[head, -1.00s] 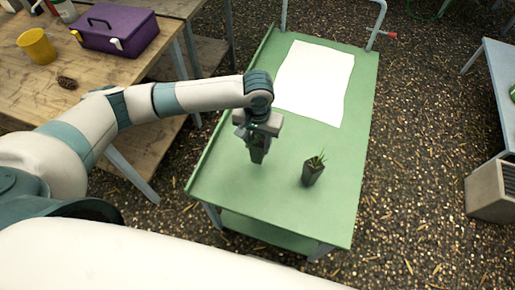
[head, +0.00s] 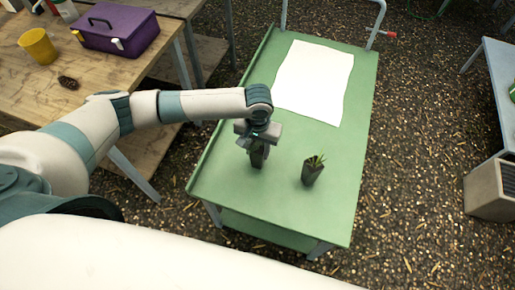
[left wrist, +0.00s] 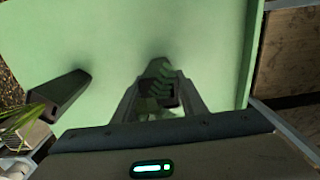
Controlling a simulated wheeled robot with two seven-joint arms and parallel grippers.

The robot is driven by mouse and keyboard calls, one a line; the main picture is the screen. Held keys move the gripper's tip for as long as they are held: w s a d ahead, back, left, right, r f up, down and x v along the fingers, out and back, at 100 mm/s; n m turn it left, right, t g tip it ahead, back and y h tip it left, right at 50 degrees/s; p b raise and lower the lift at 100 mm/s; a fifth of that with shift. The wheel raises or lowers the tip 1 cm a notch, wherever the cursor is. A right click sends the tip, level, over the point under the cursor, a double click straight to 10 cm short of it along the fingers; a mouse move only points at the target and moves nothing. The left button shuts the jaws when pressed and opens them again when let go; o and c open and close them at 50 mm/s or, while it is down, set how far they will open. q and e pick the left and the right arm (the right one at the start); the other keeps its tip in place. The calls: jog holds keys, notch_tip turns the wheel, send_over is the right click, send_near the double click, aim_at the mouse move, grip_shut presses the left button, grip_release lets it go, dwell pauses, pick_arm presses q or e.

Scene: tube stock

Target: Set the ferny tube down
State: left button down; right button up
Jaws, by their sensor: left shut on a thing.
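My left gripper (head: 258,153) is over the near left part of the green cart top (head: 225,175), pointing down. It is shut on the ferny tube, a dark pot whose fern leaves (left wrist: 158,75) show between the fingers in the left wrist view. The gripper hides much of this tube in the head view. Its lower end is at or just above the cart top; I cannot tell whether it touches. My right gripper is not in view.
A dark tube with grassy leaves (head: 312,172) stands to the right of the gripper, apart from it. A white sheet (head: 314,82) lies on the far part of the cart. The wooden bench (head: 40,85) at left holds a purple toolbox (head: 115,30) and a yellow cup (head: 38,47).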

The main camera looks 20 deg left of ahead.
pick_arm(q)
jog(key=c, duration=1.1)
grip_release()
jog(key=shift+f, duration=0.1)
notch_tip(320, 180, up, 11)
jog(key=shift+r+b, duration=0.15)
jog(key=shift+b, duration=0.95)
jog(key=shift+r, duration=0.5)
